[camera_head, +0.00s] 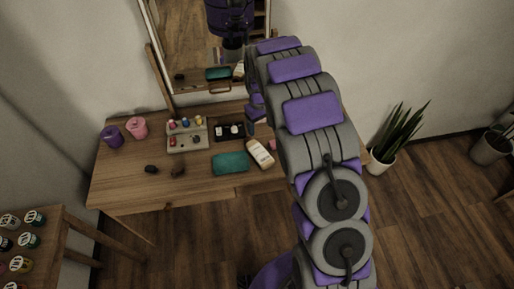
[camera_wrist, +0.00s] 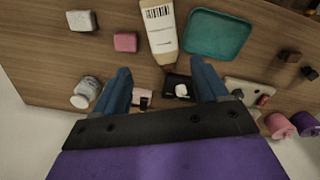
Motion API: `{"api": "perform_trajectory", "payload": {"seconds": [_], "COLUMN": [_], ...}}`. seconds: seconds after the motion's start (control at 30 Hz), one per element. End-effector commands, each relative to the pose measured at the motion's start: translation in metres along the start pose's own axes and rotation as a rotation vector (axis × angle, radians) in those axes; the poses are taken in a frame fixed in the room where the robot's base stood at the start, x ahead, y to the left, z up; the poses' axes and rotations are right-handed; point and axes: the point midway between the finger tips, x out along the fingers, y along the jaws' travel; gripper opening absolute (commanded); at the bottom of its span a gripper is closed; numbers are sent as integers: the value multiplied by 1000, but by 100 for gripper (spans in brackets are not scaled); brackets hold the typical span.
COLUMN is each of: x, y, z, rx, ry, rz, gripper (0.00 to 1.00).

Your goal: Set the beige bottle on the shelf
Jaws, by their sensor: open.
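The beige bottle (camera_head: 260,153) is on the wooden table, right of a teal tray. In the head view my arm hides most of the gripper. No shelf can be made out for certain.
A mirror (camera_head: 195,50) stands behind. A wooden stand (camera_head: 55,225) with several jars is lower left.

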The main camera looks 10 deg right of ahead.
Motion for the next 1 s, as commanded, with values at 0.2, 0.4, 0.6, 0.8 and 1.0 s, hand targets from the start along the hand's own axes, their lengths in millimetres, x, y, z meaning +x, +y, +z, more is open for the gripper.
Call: {"api": "perform_trajectory", "payload": {"seconds": [0.2,0.4,0.6,0.8,1.0], "x": [14,43,85,120,134], "y": [-1,3,4,2,2], "z": [-7,-6,-3,-5,-4], "rx": [-11,-9,-9,-9,-9], "ry": [3,3,-1,3,2], "rz": [0,-3,-8,-4,-4], "gripper": [73,73,73,73,73]}}
